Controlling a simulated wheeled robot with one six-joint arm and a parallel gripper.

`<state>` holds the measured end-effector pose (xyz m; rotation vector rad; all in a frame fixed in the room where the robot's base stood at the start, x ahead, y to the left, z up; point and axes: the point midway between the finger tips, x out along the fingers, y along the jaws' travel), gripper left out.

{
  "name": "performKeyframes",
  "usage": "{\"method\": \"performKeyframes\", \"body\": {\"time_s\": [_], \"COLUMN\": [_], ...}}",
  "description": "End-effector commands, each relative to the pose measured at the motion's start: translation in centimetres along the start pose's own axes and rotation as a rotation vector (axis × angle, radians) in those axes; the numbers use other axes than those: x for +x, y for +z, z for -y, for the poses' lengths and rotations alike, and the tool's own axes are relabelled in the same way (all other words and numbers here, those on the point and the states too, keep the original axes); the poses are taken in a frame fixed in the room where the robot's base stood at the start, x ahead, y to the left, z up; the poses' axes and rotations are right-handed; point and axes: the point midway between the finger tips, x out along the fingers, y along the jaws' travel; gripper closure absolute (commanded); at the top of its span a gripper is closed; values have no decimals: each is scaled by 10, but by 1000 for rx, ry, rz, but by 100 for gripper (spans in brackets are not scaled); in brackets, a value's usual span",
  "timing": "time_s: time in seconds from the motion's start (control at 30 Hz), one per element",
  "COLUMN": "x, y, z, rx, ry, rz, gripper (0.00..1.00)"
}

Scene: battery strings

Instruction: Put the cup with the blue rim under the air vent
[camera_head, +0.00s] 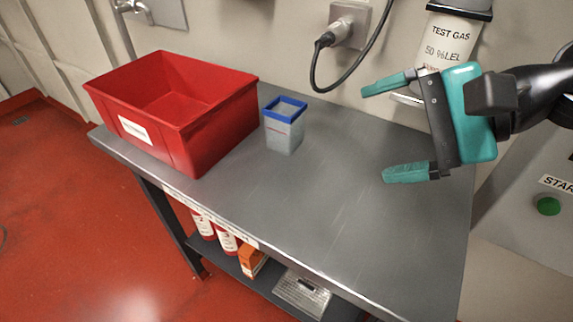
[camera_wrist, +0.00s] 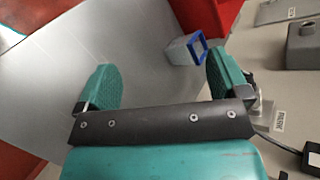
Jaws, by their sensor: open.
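The cup with the blue rim (camera_head: 284,133) stands upright on the grey bench, just right of the red bin. It is a square grey cup, and it also shows in the wrist view (camera_wrist: 180,52) beyond the fingers, near the right one. My gripper (camera_head: 388,130) is open and empty above the right part of the bench, to the right of the cup and apart from it. Its teal fingers also show in the wrist view (camera_wrist: 165,80). I cannot make out an air vent for certain in either view.
The red bin (camera_head: 222,125) fills the bench's left end. The grey bench (camera_head: 310,205) is clear in front and to the right. A wall socket (camera_head: 349,24) with a black cable and a test gas cylinder (camera_head: 450,40) are behind. A green button (camera_head: 548,205) is at right.

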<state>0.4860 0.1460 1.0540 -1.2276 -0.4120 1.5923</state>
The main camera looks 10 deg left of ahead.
Motion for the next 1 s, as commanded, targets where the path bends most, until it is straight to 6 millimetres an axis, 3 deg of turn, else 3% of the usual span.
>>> {"method": "performKeyframes", "body": {"time_s": [0.03, 0.1, 0.3, 0.4, 0.67, 0.87, 1.0], "x": [25, 37, 49, 48, 55, 82, 112], "y": [-28, -50, -102, -116, -120, -118, -119], "z": [-23, -24, -27, -27, -8, 10, 23], "rx": [161, 382, 881, 1021, 1114, 1112, 1101], "ry": [-79, -190, -421, -483, -514, -511, -511], "rz": [26, 75, 236, 295, 340, 338, 339], "gripper": [6, 6, 6, 6, 6, 6, 6]}}
